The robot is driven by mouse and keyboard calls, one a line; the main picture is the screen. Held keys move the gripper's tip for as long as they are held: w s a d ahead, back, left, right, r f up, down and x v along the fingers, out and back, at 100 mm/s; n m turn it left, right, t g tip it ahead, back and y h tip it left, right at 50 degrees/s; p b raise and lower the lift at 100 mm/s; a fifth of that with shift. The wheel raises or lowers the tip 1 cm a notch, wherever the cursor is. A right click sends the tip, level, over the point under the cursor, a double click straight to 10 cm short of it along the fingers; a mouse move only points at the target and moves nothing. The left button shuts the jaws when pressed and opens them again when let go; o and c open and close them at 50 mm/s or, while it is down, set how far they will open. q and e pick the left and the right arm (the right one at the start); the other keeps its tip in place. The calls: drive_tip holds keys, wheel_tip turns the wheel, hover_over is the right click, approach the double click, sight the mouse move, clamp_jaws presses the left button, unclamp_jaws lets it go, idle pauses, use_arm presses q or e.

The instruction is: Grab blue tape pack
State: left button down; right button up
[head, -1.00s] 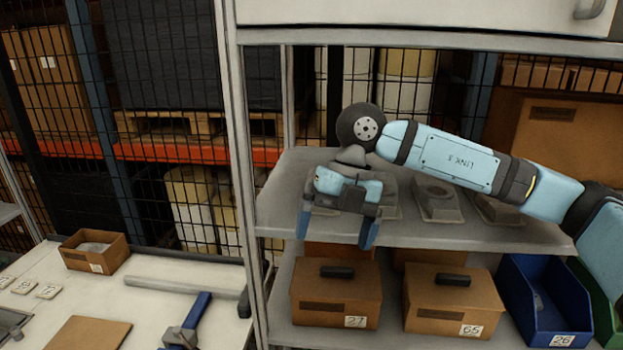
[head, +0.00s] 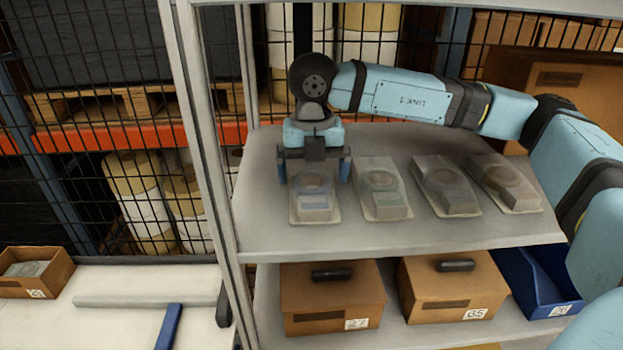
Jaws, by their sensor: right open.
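Several clear tape packs lie in a row on the upper grey shelf. The leftmost, with a bluish label, looks like the blue tape pack (head: 314,208). My right gripper (head: 313,180) is open and points down over the rear part of this pack, with one blue finger on each side. I cannot tell whether the fingers touch it. The gripper body hides the pack's back end. My left gripper is out of view.
A pack with a greenish tint (head: 383,192) lies close to the right, then a dark one (head: 446,188) and a brownish one (head: 505,188). A shelf post (head: 205,150) stands to the left. Lidded boxes (head: 330,300) and a blue bin (head: 535,285) sit below.

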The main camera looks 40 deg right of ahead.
wheel_tip(320, 180, down, 2)
drive_tip(key=shift+w+f, duration=0.15)
drive_tip(key=shift+f, duration=0.05)
drive_tip(key=c, duration=0.8)
drive_tip(key=shift+o, duration=0.2)
drive_tip(key=shift+r, duration=0.15)
